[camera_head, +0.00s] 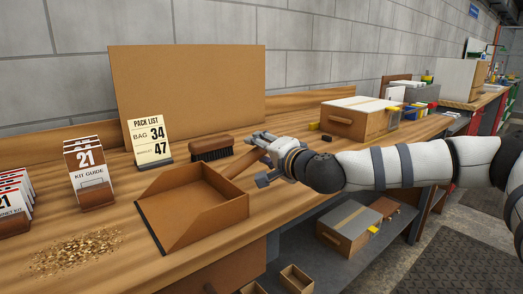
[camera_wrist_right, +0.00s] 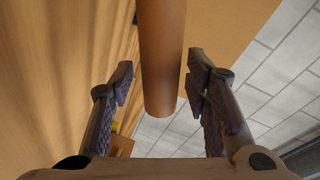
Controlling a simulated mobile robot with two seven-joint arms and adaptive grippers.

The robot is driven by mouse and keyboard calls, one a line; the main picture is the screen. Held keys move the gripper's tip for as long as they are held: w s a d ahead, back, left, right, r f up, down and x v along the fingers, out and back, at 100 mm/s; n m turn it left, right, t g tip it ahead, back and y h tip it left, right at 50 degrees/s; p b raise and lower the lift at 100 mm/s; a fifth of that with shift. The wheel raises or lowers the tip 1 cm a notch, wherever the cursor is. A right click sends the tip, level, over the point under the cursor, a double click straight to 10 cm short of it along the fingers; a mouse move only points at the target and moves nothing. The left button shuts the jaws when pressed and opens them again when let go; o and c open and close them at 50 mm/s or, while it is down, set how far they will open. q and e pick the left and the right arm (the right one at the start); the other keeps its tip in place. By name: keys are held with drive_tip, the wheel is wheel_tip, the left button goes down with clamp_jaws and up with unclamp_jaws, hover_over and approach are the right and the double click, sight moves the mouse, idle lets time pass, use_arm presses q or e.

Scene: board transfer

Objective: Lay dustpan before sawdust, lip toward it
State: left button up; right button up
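A brown dustpan (camera_head: 192,210) rests on the wooden bench, its dark lip facing left toward the sawdust. The sawdust (camera_head: 75,252) is a loose tan pile at the front left, a short gap from the lip. The dustpan's handle (camera_head: 238,164) points back right toward my right gripper (camera_head: 262,158). In the right wrist view the rounded handle (camera_wrist_right: 161,60) hangs between the parted fingers of the gripper (camera_wrist_right: 160,82), which is open with gaps visible on both sides. In the head view the fingers partly hide the handle end. My left gripper is not in view.
A dark-bristled brush (camera_head: 211,147) lies behind the dustpan. A pack list sign (camera_head: 147,135) and a kit guide stand (camera_head: 88,175) are left of it. A wooden box (camera_head: 357,120) stands farther right. The bench's front edge is close below the dustpan.

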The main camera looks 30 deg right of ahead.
drive_tip(key=shift+r, duration=0.2)
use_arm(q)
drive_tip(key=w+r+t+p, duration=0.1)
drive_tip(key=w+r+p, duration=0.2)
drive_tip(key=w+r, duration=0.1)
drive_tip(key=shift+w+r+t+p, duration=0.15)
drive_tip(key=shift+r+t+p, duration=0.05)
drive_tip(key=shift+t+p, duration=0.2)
use_arm(e)
drive_tip(key=s+a+r, duration=0.1)
drive_tip(key=s, duration=1.1)
drive_tip(key=shift+r, duration=0.35)
